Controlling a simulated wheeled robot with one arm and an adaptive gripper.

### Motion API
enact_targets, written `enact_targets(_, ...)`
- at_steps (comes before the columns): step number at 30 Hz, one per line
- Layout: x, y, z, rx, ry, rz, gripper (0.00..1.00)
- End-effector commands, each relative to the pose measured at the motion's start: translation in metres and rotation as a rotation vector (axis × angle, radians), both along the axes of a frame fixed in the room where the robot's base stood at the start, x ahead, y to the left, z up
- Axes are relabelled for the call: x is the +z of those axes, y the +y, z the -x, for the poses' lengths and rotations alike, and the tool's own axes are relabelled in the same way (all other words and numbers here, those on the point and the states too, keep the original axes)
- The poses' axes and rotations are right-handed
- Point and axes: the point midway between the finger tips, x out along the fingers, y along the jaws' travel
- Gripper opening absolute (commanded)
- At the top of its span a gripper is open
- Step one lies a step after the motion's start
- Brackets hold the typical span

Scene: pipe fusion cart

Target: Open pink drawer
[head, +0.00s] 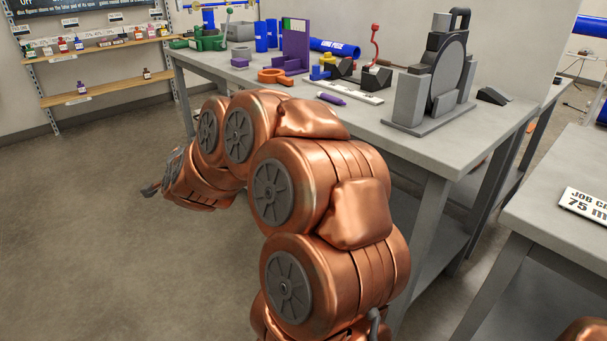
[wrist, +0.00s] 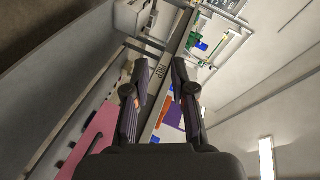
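No pink drawer shows in the head view. In the wrist view, a flat pink shape (wrist: 92,140) with dark notches lies at the lower left, left of my gripper; I cannot tell whether it is the drawer. My gripper (wrist: 160,76) is open, its two dark fingers apart with nothing held between them. In the head view, only a dark tip of my gripper (head: 150,190) shows at the far end of my copper arm, left of the workbench. Most of the gripper is hidden there.
The grey workbench (head: 450,150) carries a purple holder (head: 294,50), an orange clamp (head: 274,76), a blue pipe (head: 335,46) and a grey disc machine (head: 440,75). Wall shelves (head: 105,92) hold small bottles. A second table (head: 555,215) stands at right. The left floor is clear.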

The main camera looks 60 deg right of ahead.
Motion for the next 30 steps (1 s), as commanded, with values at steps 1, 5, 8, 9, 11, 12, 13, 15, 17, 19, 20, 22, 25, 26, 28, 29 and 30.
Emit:
enact_targets(1, -0.025, -0.027, 0.004, -0.081, -0.046, -0.005, 0.25)
enact_targets(5, -0.05, -0.096, 0.026, -0.303, -0.18, 0.004, 0.25)
enact_targets(8, -0.069, -0.144, 0.054, -0.471, -0.28, 0.029, 0.25)
enact_targets(9, -0.077, -0.162, 0.068, -0.536, -0.315, 0.043, 0.25)
enact_targets(11, -0.088, -0.184, 0.087, -0.622, -0.364, 0.068, 0.25)
enact_targets(12, -0.093, -0.196, 0.1, -0.676, -0.395, 0.087, 0.25)
enact_targets(13, -0.097, -0.204, 0.109, -0.71, -0.413, 0.099, 0.25)
enact_targets(15, -0.105, -0.219, 0.129, -0.781, -0.453, 0.128, 0.25)
enact_targets(17, -0.11, -0.228, 0.142, -0.828, -0.477, 0.151, 0.25)
enact_targets(19, -0.113, -0.235, 0.153, -0.864, -0.497, 0.168, 0.25)
enact_targets(20, -0.114, -0.237, 0.156, -0.874, -0.503, 0.174, 0.25)
enact_targets(22, -0.114, -0.241, 0.162, -0.892, -0.513, 0.186, 0.25)
enact_targets(25, -0.112, -0.246, 0.164, -0.901, -0.518, 0.19, 0.25)
enact_targets(26, -0.112, -0.249, 0.164, -0.9, -0.518, 0.19, 0.25)
enact_targets(28, -0.111, -0.256, 0.162, -0.898, -0.517, 0.19, 0.25)
enact_targets(29, -0.11, -0.26, 0.162, -0.899, -0.518, 0.192, 0.25)
enact_targets(30, -0.108, -0.265, 0.162, -0.9, -0.52, 0.193, 0.25)
